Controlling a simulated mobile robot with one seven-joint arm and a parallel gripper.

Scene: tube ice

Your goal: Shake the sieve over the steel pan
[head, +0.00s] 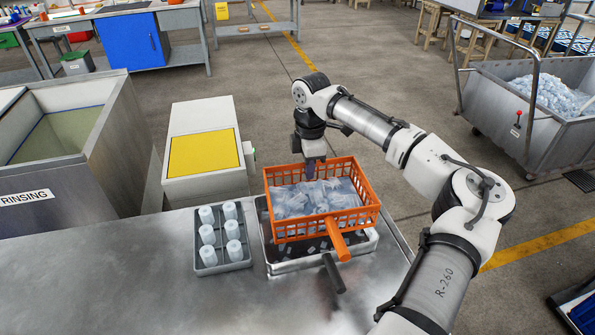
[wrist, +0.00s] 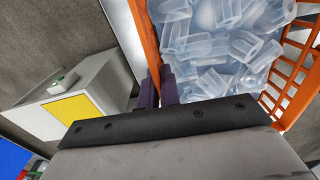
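The sieve is an orange slatted basket (head: 291,230) with an orange handle (head: 336,240) toward the front. It is filled with clear tube ice (head: 315,196). It is over the steel pan (head: 290,266), whose front rim shows below it; it looks raised a little and slightly turned. My gripper (head: 314,167) is at the sieve's far wall. In the wrist view, the dark purple fingers of my gripper (wrist: 160,92) lie on either side of the orange wall (wrist: 144,38), shut on it. Ice fills the sieve beside them. Much of the pan is hidden under the sieve.
A dark handle (head: 333,273) sticks out in front of the pan. Left of it, a grey tray (head: 223,266) holds several upright ice tubes. A white box with a yellow panel (head: 204,152) and a rinsing tank (head: 100,185) stand beyond. The steel table (head: 130,285) is clear at front left.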

